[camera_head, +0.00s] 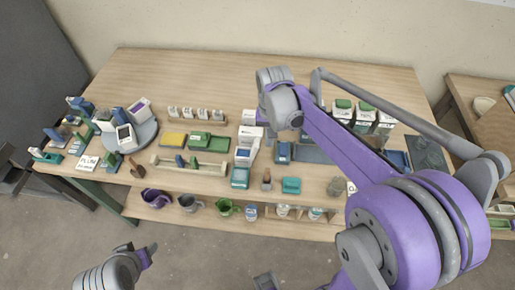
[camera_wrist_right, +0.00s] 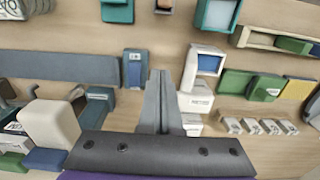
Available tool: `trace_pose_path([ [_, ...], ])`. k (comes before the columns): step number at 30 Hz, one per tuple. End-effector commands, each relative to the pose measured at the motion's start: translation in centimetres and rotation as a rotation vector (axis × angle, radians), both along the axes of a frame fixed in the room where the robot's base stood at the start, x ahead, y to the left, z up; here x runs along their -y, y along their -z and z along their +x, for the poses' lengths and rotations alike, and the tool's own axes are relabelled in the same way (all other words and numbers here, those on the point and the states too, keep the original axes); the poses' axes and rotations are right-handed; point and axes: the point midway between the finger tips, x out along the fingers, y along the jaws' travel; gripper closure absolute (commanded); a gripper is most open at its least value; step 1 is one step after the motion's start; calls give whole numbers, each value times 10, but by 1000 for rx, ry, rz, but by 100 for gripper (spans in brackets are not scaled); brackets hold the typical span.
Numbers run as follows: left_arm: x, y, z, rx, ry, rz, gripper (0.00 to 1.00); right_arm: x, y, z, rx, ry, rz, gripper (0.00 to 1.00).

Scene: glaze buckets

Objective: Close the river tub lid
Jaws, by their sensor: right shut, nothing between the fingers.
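Several white tubs with green tops (camera_head: 365,107) stand at the back right of the table in the head view, partly behind my right arm. I cannot read which one is the river tub. In the right wrist view, a pale upright panel (camera_wrist_right: 50,124) and a blue piece (camera_wrist_right: 45,159) show at lower left; I cannot tell whether they belong to it. My right gripper (camera_wrist_right: 162,102) is shut and empty above the table, left of the tubs in the head view (camera_head: 284,103). My left gripper (camera_head: 148,254) is low in front of the table, away from the tubs; its opening is unclear.
The wooden table (camera_head: 190,70) has a clear back left area. A white device with a screen (camera_wrist_right: 210,64) stands close to my right gripper. Small white items (camera_head: 195,113) stand in a row. Cups and jars (camera_head: 228,207) line the front shelf.

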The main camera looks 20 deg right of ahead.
Motion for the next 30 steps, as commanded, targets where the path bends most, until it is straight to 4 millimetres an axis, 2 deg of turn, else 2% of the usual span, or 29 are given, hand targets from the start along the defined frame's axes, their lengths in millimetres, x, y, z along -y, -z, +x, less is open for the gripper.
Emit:
trace_pose_path([
  [14, 0, 0, 0, 0, 0, 0, 46, 0, 0, 0, 0, 0, 0, 100],
  [24, 0, 10, -3, -5, 0, 0, 46, 0, 12, 0, 0, 0, 0, 100],
  [30, 0, 9, -3, -5, 0, 0, 46, -3, 12, 2, 0, -2, 0, 100],
])
